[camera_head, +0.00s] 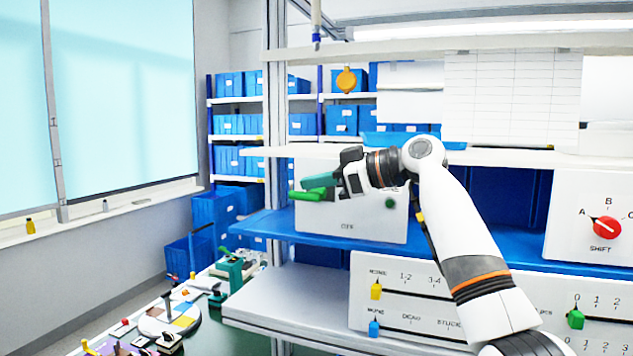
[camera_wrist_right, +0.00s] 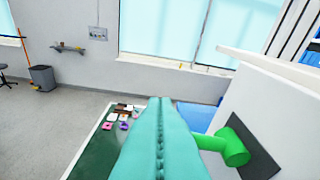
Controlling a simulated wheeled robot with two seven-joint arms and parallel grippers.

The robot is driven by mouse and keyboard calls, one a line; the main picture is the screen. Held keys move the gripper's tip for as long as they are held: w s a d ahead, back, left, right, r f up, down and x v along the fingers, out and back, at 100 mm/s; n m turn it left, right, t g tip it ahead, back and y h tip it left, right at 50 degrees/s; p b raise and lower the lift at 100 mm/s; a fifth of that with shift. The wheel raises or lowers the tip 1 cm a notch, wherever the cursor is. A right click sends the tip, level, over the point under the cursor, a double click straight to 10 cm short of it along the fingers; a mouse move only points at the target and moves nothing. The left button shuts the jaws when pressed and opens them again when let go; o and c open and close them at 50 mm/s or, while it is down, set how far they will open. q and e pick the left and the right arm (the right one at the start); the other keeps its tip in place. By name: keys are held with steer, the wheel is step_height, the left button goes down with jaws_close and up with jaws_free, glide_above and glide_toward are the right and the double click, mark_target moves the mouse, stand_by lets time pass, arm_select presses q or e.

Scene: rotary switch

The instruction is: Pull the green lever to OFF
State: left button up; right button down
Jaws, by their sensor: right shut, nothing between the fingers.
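The green lever (camera_head: 306,195) sticks out to the left from a white panel box (camera_head: 370,222) on the blue shelf. The box's lower label seems to read OFF, and a dark green round part (camera_head: 390,202) is on its face. My right gripper (camera_head: 308,182) has teal fingers, shut and empty, just above the lever in the head view. In the right wrist view the shut fingers (camera_wrist_right: 160,103) are left of the lever's thick round end (camera_wrist_right: 235,150), which stands before a dark plate (camera_wrist_right: 252,158). The fingers hide part of it; I cannot tell whether they touch. My left gripper is not in view.
A white box with a red SHIFT knob (camera_head: 607,227) stands at the right. A slider panel (camera_head: 400,310) with yellow, blue and green knobs is below. A cluttered green table (camera_head: 213,335) is at lower left.

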steer(key=shift+s+f+n, duration=0.15)
steer(key=shift+f+n, duration=0.2)
steer(key=shift+n, duration=0.05)
steer(key=shift+s+a+f+n+t+b, duration=0.1)
steer(key=shift+s+f+n+t+b, duration=0.15)
steer(key=shift+f+n+t+b, duration=0.45)
step_height(320, 180, down, 6)
steer(key=w+n+t+b, duration=0.1)
steer(key=n+t+b, duration=0.1)
steer(key=n+b, duration=0.2)
steer(key=n, duration=0.2)
steer(key=shift+n, duration=0.3)
steer(key=shift+w+f, duration=0.1)
steer(key=shift+f, duration=0.1)
steer(key=shift+d, duration=0.25)
